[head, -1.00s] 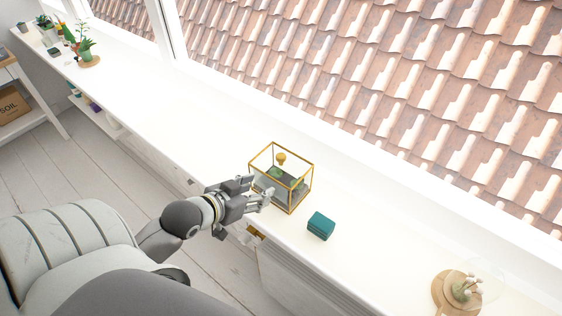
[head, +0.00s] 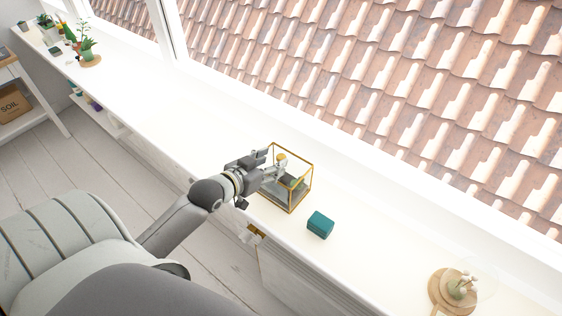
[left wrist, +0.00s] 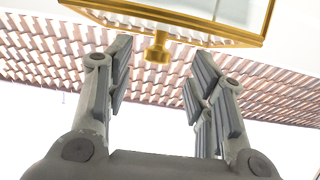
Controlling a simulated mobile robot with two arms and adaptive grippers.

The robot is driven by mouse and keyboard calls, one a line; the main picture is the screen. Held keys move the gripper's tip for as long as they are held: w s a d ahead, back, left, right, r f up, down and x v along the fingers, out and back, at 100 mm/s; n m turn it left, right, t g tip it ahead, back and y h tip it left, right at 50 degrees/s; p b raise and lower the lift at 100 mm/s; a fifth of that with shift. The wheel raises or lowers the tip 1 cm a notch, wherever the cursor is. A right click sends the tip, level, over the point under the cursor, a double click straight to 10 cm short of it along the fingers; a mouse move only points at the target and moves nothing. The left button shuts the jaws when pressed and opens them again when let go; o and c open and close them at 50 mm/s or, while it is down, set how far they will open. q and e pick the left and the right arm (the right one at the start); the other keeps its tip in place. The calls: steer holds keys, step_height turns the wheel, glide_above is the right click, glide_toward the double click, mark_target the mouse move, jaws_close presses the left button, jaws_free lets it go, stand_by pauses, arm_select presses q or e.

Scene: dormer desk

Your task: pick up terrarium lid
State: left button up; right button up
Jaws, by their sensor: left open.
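The terrarium is a glass box with thin gold edges (head: 311,180) on the white sill, with green inside. Its lid has a gold knob (head: 281,157) on top. In the left wrist view the gold-rimmed lid (left wrist: 215,33) crosses the top, and the knob (left wrist: 157,48) points down in the picture between the fingertips. My left gripper (head: 276,168) is open at the lid, overlapping the terrarium's left side in the head view. In the left wrist view the left fingers (left wrist: 160,62) stand apart on either side of the knob, with gaps on both sides. My right gripper is not in view.
A teal box (head: 320,225) sits just right of the terrarium. A glass dome on a round wooden board (head: 438,293) stands at the lower right. Potted plants (head: 87,45) are at the far left. The sill between plants and terrarium is clear.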

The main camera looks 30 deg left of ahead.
mark_target(279, 158)
arm_select(q)
steer(key=shift+p+x, duration=0.4)
steer(key=shift+x, duration=1.45)
steer(key=shift+d+r, duration=0.15)
steer(key=shift+c, duration=0.3)
jaws_close()
steer(key=shift+r, duration=0.1)
